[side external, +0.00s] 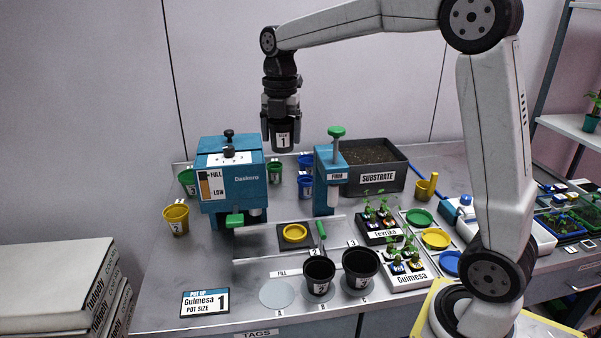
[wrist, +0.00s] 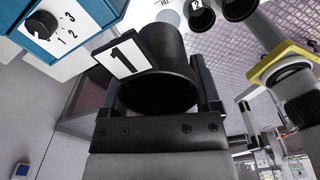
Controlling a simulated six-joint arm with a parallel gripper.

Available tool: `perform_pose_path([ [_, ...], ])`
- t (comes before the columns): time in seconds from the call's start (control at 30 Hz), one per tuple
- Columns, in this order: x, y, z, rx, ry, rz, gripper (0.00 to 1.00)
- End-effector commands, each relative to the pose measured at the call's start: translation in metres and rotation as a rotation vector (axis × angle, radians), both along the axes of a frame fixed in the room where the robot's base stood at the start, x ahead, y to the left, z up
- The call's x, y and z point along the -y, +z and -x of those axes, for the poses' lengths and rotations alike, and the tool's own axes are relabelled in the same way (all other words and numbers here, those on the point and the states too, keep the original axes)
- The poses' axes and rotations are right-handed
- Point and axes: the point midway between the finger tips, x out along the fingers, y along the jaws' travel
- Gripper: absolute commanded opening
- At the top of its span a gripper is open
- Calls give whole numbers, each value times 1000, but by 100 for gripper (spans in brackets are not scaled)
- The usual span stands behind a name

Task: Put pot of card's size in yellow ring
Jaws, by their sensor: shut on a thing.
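My gripper (side external: 281,118) is shut on a black pot (side external: 282,137) with a white tag reading 1, held high above the bench near the blue machine. In the wrist view the pot (wrist: 165,62) sits between the fingers, its tag on the left. The card (side external: 205,302) at the front reads Guimesa, pot size 1. Another round yellow piece (side external: 436,239) lies at the right between a green and a blue one.
The blue machine (side external: 231,179) and a blue post with a green knob (side external: 337,132) stand behind the plate. Black pots 2 (side external: 319,274) and 3 (side external: 360,267) stand in front, beside an empty pale disc (side external: 277,294). Seedling trays (side external: 407,275) and a substrate bin (side external: 376,179) are to the right.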

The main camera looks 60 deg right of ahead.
Motion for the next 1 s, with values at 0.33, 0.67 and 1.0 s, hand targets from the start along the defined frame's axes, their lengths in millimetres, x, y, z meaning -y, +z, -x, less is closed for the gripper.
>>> perform_pose_path([
  [0.33,51,-2,-12,-2,-3,-9,26],
  [0.67,60,-42,-13,-7,1,-12,26],
  [1.0,59,-117,-13,-9,0,-13,26],
])
